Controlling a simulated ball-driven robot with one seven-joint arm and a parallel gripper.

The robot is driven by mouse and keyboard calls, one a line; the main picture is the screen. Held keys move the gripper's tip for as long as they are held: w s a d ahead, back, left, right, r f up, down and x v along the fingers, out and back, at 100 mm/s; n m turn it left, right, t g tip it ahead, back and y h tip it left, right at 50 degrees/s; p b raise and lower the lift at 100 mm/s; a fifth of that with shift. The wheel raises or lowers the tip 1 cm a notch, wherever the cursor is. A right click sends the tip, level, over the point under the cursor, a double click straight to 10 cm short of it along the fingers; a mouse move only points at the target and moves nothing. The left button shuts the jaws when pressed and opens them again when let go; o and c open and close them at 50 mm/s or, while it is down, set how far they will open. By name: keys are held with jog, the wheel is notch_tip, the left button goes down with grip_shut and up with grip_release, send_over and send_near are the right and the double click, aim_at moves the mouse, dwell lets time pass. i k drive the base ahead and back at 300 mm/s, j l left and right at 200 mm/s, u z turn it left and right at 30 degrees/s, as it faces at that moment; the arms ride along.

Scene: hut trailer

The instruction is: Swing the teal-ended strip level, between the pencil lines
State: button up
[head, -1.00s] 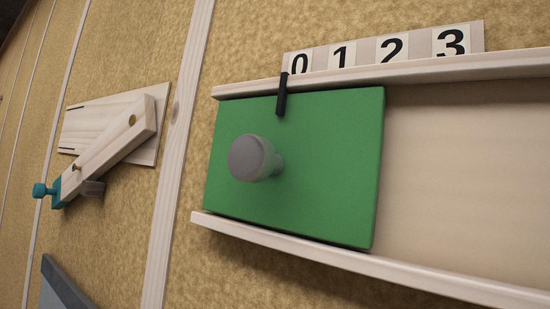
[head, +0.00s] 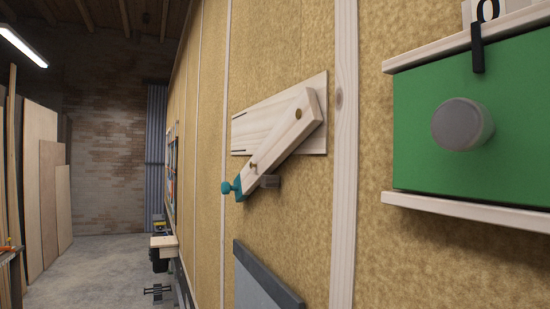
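The wooden strip (head: 281,138) is mounted on a pale backing board (head: 262,117) on the wall, in the middle of the head view. A brass pivot shows at its upper right end. The strip slopes down to the left, and its teal end (head: 239,187) with a teal knob (head: 227,187) hangs below the board's lower left corner. A small brass peg (head: 254,165) stands on the strip. My gripper is not in view.
A green sliding panel (head: 500,110) with a grey knob (head: 459,124) sits between wooden rails at right. A grey-framed panel (head: 262,280) is below the strip. A small bench (head: 163,242) stands farther along the wall. Boards (head: 50,200) lean at far left; the floor (head: 100,275) between is open.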

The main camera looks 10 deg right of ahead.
aim_at(304, 115)
jog(key=i+j, duration=0.75)
jog(key=i, duration=0.15)
jog(key=i+j, duration=0.8)
jog(key=i, duration=0.1)
